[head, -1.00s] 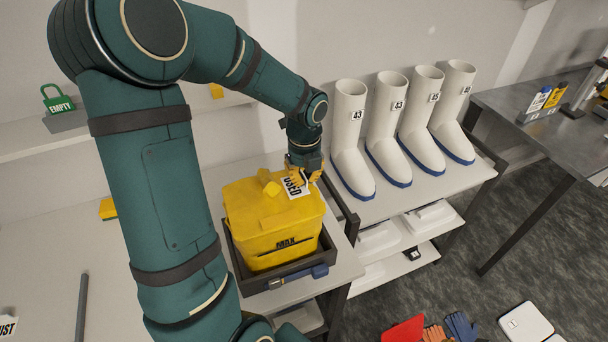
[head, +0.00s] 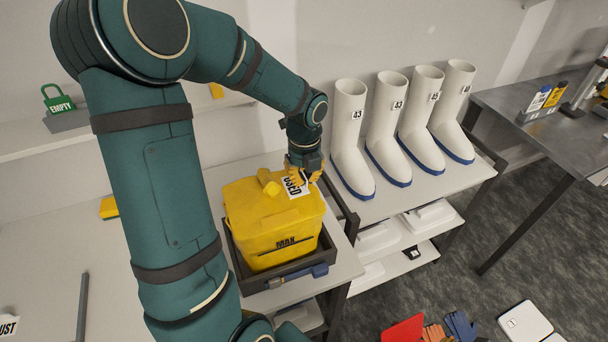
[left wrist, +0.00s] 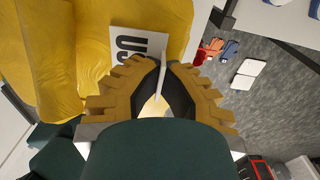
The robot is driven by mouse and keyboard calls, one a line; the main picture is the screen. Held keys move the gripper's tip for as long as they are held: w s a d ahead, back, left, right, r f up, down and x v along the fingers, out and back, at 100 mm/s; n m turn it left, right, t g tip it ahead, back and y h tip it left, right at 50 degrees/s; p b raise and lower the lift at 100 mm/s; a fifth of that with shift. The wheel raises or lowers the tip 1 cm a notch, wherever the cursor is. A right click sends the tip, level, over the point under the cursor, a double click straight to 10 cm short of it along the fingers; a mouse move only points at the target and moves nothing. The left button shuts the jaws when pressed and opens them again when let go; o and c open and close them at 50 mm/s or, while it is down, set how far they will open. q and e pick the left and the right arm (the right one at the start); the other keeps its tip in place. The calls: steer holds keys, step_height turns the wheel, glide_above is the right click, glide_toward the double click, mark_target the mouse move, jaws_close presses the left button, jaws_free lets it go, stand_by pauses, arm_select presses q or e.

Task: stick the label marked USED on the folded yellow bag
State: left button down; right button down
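The folded yellow bag (head: 272,222), marked MAX, sits upright in a dark tray (head: 258,283) on the bench. The white label marked USED (head: 296,188) lies against the bag's upper right part. Its black letters are partly covered in the head view. In the left wrist view the label (left wrist: 133,48) lies flat against the yellow bag (left wrist: 72,70), and a thin white tab stands up from its edge. My left gripper (left wrist: 161,72) is shut on that tab, one finger each side. It is above the bag's right edge in the head view (head: 301,176). My right gripper is not in view.
White boots (head: 352,145) stand on a rack right of the bag. A green EMPTY tag (head: 58,100) stands on the shelf at left. A metal table (head: 535,115) is at far right. Gloves and a red item (head: 403,330) lie at lower right.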

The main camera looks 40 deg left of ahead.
arm_select(q)
steer(key=c, duration=1.1)
jaws_free()
steer(key=shift+o, duration=0.2)
step_height(320, 180, up, 12)
